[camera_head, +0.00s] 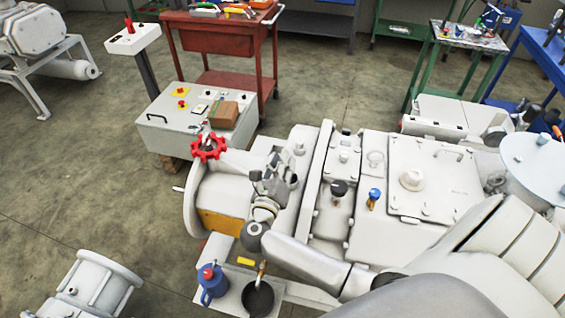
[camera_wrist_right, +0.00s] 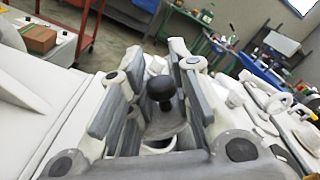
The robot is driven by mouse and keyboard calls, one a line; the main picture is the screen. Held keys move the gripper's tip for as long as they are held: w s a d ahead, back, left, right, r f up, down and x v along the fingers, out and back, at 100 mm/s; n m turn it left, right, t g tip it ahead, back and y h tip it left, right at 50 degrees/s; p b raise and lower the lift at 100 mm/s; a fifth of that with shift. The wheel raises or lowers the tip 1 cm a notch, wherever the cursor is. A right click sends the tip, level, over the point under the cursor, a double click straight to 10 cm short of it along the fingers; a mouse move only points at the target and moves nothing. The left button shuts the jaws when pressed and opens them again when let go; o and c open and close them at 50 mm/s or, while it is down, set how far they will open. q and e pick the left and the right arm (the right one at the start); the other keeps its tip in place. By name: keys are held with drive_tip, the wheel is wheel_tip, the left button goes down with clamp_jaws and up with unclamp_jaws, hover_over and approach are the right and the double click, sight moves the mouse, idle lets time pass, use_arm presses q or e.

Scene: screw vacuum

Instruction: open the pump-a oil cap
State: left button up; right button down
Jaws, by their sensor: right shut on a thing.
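My right gripper (camera_head: 282,172) is over the left part of the large white pump (camera_head: 232,195), to the right of a red handwheel (camera_head: 209,148). In the right wrist view its two fingers (camera_wrist_right: 157,88) stand either side of a black round knob (camera_wrist_right: 160,87) on a grey disc. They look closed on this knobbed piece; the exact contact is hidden. In the head view the gripper hides the piece. A separate black cap (camera_head: 338,188) stands on the pump to the right, next to a blue-topped fitting (camera_head: 374,196). I cannot tell which is the oil cap. My left gripper is not in view.
A blue can (camera_head: 211,283) and a dark round pan (camera_head: 258,297) stand at the pump's front left. A control box (camera_head: 187,117) with a brown block (camera_head: 223,114) is behind left. A red cart (camera_head: 238,82) and a green table (camera_head: 470,38) stand farther back.

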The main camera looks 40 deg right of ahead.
drive_tip(key=n, duration=0.1)
drive_tip(key=w+a+n+p, duration=0.1)
drive_tip(key=n, duration=0.2)
drive_tip(key=shift+w+a+n+p, duration=0.2)
drive_tip(key=shift+w+n+p, duration=0.05)
drive_tip(key=shift+n+p, duration=0.1)
drive_tip(key=shift+w+a+f+n+p, duration=0.2)
drive_tip(key=shift+w+a+n+p, duration=0.15)
drive_tip(key=shift+n, duration=0.7)
drive_tip(key=shift+w+a+f+n+p, duration=0.2)
drive_tip(key=shift+w+n, duration=0.1)
drive_tip(key=shift+n, duration=0.7)
drive_tip(key=c, duration=1.3)
unclamp_jaws()
